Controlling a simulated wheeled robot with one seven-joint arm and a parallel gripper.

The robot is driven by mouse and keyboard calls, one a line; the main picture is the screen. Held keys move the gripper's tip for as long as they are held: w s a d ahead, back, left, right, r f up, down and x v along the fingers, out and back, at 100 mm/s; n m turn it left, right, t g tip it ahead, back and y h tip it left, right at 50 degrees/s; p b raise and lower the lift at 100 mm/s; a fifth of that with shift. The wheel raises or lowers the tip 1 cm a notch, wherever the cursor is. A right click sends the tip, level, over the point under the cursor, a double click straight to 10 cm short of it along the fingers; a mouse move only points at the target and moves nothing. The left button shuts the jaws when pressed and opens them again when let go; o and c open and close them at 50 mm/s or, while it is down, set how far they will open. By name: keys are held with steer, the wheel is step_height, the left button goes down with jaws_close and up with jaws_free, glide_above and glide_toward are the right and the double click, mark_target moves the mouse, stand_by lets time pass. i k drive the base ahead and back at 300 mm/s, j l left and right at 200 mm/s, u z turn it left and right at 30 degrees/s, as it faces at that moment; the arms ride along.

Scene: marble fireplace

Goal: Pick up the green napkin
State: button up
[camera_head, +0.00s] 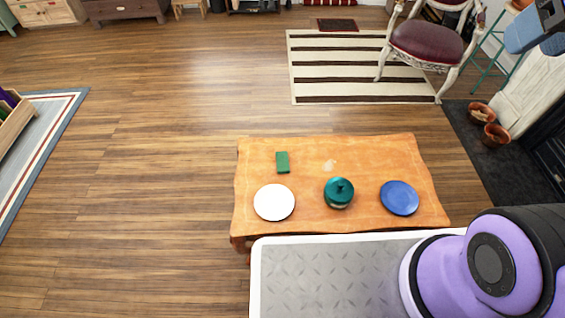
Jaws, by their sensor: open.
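The green napkin (282,162) is a small folded rectangle. It lies flat on the orange-brown wooden table (370,150), toward the far left part of its top, just behind the white plate. Nothing covers it. The purple and black part of my arm (500,262) fills the lower right corner, to the right of and nearer than the table.
On the table stand a white plate (274,202), a teal lidded pot (339,193), a blue plate (399,198) and a small pale item (329,165). A red-seated chair (430,40) stands on a striped rug (340,68). Floor left of the table is clear.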

mark_target(282, 164)
steer(key=i+j+u, duration=0.15)
steer(key=j+u, duration=0.15)
steer(key=j, duration=0.15)
steer(key=i+j+u, duration=0.2)
steer(key=j+u, duration=0.15)
steer(key=i+j+z, duration=0.2)
steer(key=z, duration=0.15)
steer(key=i+j+z, duration=0.2)
steer(key=z, duration=0.15)
steer(key=i+j+z, duration=0.1)
steer(key=j+z, duration=0.2)
